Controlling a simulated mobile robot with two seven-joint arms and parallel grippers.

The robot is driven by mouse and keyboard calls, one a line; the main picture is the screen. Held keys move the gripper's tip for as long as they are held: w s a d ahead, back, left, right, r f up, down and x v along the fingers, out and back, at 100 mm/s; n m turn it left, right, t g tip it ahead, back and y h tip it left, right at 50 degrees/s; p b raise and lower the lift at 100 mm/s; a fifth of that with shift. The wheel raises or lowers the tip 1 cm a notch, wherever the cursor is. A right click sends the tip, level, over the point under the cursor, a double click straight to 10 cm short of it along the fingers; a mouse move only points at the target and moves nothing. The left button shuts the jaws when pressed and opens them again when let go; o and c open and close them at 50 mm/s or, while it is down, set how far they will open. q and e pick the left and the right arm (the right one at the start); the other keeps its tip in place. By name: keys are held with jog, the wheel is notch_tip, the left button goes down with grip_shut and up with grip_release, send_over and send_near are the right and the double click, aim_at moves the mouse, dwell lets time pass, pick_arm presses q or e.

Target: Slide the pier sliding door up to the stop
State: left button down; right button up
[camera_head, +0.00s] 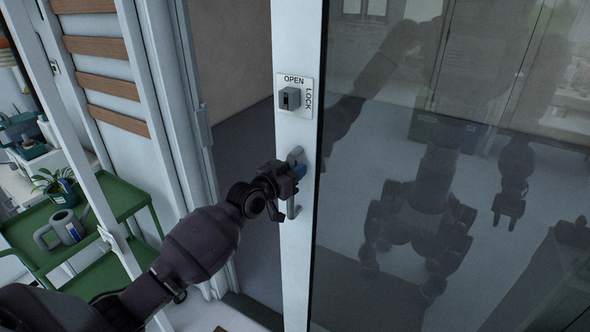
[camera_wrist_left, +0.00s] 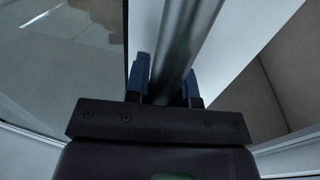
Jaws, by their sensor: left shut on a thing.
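The sliding door is a dark, reflective glass panel (camera_head: 430,190) with a white frame stile (camera_head: 298,40) along its left edge. A grey bar handle (camera_head: 293,208) stands upright on the stile, below a lock plate (camera_head: 294,96) marked OPEN and LOCK. My left gripper (camera_head: 292,174) is at the handle in the head view. In the left wrist view its blue fingers (camera_wrist_left: 166,85) stand on either side of the grey handle bar (camera_wrist_left: 185,45), shut on it. The door stands partly open, with a gap to its left. My right gripper shows only as a reflection in the glass.
Left of the opening is a white door frame (camera_head: 165,100). Beyond it stands a green shelf cart (camera_head: 125,195) with a grey watering can (camera_head: 68,228) and a small potted plant (camera_head: 60,186). Wooden slats (camera_head: 100,67) are at the upper left. The doorway floor (camera_head: 240,145) is clear.

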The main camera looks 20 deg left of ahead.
pick_arm(q)
jog(key=c, duration=1)
grip_release()
jog(key=shift+o, duration=0.2)
jog(key=v, duration=1)
jog(key=shift+s+b, duration=0.35)
jog(key=shift+s, duration=0.05)
jog(key=shift+r, duration=0.1)
jog(key=s+d+f+n+g+y, duration=0.1)
jog(key=s+d+f+g+y, duration=0.1)
jog(key=s+f, duration=1)
jog(key=s+d+f+n+g+y, duration=0.1)
jog(key=s+d+f+g+y, duration=0.1)
jog(key=s+f, duration=1)
jog(key=shift+s+d+f+g+y, duration=0.35)
jog(key=shift+f+g+y, duration=0.25)
jog(key=shift+g, duration=0.2)
